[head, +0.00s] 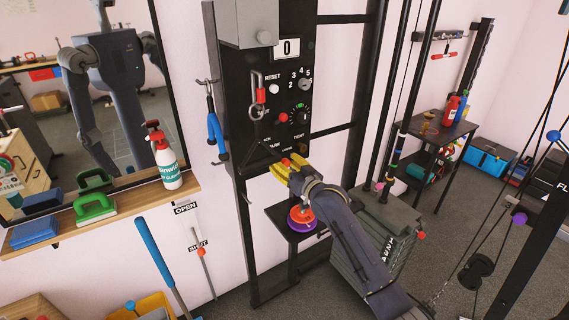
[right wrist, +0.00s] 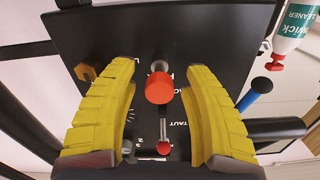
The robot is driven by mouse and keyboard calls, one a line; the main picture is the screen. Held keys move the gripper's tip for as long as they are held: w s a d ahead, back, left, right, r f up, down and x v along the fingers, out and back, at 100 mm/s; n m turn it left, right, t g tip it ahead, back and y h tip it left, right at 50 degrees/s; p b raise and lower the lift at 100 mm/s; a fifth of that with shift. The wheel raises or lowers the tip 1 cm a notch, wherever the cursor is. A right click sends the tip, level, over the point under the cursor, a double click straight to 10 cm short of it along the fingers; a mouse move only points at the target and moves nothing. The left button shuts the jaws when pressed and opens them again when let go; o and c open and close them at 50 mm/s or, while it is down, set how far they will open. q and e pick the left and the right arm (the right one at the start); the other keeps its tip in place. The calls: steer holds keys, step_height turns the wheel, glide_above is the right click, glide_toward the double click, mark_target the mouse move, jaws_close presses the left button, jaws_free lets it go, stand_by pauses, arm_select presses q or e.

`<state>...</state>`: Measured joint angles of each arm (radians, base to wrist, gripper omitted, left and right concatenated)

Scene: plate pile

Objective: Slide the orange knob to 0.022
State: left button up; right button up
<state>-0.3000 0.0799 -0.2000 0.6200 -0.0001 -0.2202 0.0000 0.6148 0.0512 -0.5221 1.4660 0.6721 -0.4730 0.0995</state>
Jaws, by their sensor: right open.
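An orange-red round knob (right wrist: 158,88) on a short grey stem stands out from the black panel (right wrist: 215,35). In the right wrist view it lies between the two yellow fingers of my right gripper (right wrist: 159,70), with visible gaps on both sides. The gripper is open and holds nothing. In the head view my right gripper (head: 288,168) is at the lower part of the panel (head: 240,105), and a red-orange knob (head: 285,161) shows at its fingers. A smaller red knob (right wrist: 163,148) and an amber hex knob (right wrist: 85,72) sit nearby. My left gripper is not in view.
An orange and purple stack (head: 302,220) is below. A wall shelf (head: 110,207) with a spray bottle (head: 168,165) is at left.

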steer(key=shift+c, duration=0.2)
jaws_close()
stand_by(0.4)
